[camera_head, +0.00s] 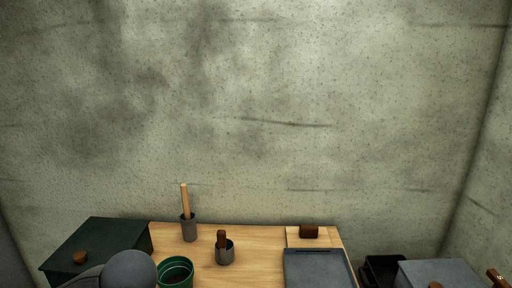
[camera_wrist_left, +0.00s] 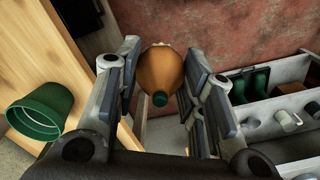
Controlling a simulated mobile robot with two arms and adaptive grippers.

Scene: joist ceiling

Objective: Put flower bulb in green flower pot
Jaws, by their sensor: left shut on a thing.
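The flower bulb (camera_wrist_left: 161,66), orange-brown with a dark green tip, sits between the fingers of my left gripper (camera_wrist_left: 160,76), which is shut on it. The green flower pot (camera_head: 175,272) stands upright on the wooden table at the lower edge of the head view, with dark stuff inside. It also shows in the left wrist view (camera_wrist_left: 41,111), to the left of the gripper and apart from the bulb. In the head view only a grey rounded part of my left arm shows, beside the pot; bulb and fingers are out of that view. My right gripper is not in view.
On the wooden table (camera_head: 262,243) stand a grey cup with a wooden stick (camera_head: 189,228), a smaller cup with a brown handle (camera_head: 224,252) and a grey tray (camera_head: 318,270). A dark green box (camera_head: 98,243) is at left. Shelves with boots (camera_wrist_left: 259,82) show in the wrist view.

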